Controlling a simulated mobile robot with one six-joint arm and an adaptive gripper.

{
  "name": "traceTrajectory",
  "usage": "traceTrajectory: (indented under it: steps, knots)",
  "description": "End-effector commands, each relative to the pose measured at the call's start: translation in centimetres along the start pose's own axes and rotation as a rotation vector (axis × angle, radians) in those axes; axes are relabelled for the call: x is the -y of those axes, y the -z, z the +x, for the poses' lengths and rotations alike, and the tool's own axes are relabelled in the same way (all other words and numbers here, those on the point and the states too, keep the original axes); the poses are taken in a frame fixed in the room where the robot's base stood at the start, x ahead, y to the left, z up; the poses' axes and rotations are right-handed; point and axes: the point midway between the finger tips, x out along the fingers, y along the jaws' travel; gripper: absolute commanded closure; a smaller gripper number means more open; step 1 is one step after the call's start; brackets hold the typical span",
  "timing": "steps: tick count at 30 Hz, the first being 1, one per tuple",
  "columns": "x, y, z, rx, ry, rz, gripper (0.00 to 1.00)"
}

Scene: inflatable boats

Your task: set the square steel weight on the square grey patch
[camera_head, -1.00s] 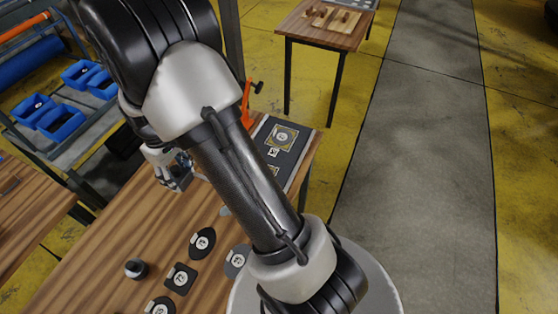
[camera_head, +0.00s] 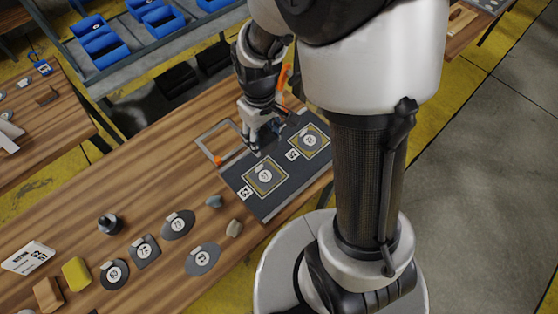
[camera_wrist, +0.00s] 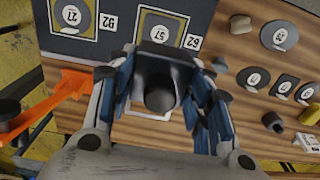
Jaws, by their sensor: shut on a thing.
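The square steel weight (camera_wrist: 168,68) is a dark block with rounded corners and a round knob. In the wrist view it sits between the fingers of my gripper (camera_wrist: 160,102), which is shut on it. In the head view my gripper (camera_head: 262,143) is over the far-left side of a dark board; the weight is largely hidden there, and its height above the board is unclear. The square grey patch (camera_head: 145,252) lies on the wooden table to the lower left, well apart from my gripper, bare except for a white label. It also shows in the wrist view (camera_wrist: 285,86).
The dark board (camera_head: 262,207) carries two yellow-framed squares. Round and oval grey patches (camera_head: 177,226) flank the square one. A dark round weight (camera_head: 108,225), a yellow block (camera_head: 76,274), a white label block (camera_head: 28,257) and small stones (camera_head: 234,228) stand nearby. An orange clamp (camera_wrist: 62,92) is beside the board.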

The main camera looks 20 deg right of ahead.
Motion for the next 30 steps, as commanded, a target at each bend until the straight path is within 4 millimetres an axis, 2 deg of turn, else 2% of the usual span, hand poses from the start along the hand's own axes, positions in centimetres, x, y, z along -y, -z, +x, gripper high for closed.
traceTrajectory:
  steps: [5,18,22,30]
  knots:
    - [0.1,-0.1,3.1,0.003,0.001,-0.001,1.00]
    - [0.1,-0.1,13.0,0.002,0.001,-0.001,1.00]
    - [0.0,-0.1,14.7,0.000,0.000,-0.001,1.00]
    - [0.0,0.0,16.0,-0.001,0.000,-0.001,1.00]
